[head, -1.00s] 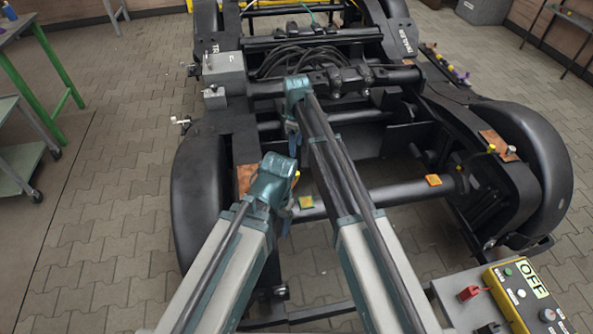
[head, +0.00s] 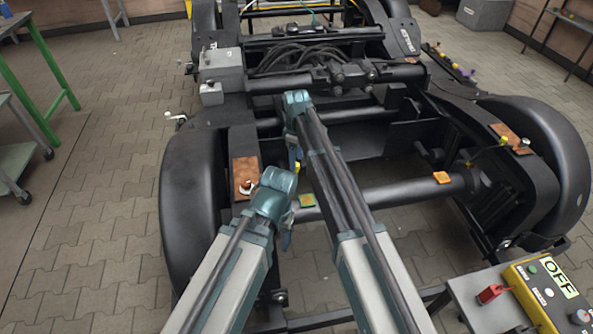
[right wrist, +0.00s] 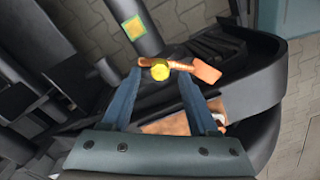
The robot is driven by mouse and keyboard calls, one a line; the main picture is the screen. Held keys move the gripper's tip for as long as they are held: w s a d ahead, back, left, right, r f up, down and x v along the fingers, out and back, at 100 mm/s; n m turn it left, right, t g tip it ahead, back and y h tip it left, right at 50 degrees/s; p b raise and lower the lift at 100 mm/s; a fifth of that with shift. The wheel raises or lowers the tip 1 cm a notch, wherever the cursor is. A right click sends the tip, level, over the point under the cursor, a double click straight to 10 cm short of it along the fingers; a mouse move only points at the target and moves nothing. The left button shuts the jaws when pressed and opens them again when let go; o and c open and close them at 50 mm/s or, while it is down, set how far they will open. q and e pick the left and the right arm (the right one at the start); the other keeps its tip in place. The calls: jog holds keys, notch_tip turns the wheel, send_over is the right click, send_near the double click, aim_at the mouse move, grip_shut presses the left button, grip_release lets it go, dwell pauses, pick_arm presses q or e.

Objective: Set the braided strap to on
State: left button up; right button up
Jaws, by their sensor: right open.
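The braided strap (right wrist: 183,66) is copper-coloured. In the right wrist view it has an orange-brown end lug and a yellow knob (right wrist: 160,70). My right gripper (right wrist: 155,80) is open, with its two blue fingers on either side of the knob; I cannot tell whether they touch it. A copper plate (right wrist: 175,125) with a pale ring lies below, partly behind the gripper; it also shows in the head view (head: 246,175). In the head view my right gripper (head: 293,160) points down beside a spot of yellow. My left gripper (head: 287,238) is nearer, its jaws unclear.
A cross tube (head: 390,193) carries a green-edged square (head: 307,201) and an orange square (head: 441,177). Black frame parts crowd both sides. A similar yellow-knobbed part (head: 503,141) sits at right.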

notch_tip(320, 180, down, 2)
jog(key=shift+f+b, duration=0.1)
jog(key=shift+b, duration=0.5)
jog(key=shift+c, duration=0.2)
grip_shut()
dwell(0.8)
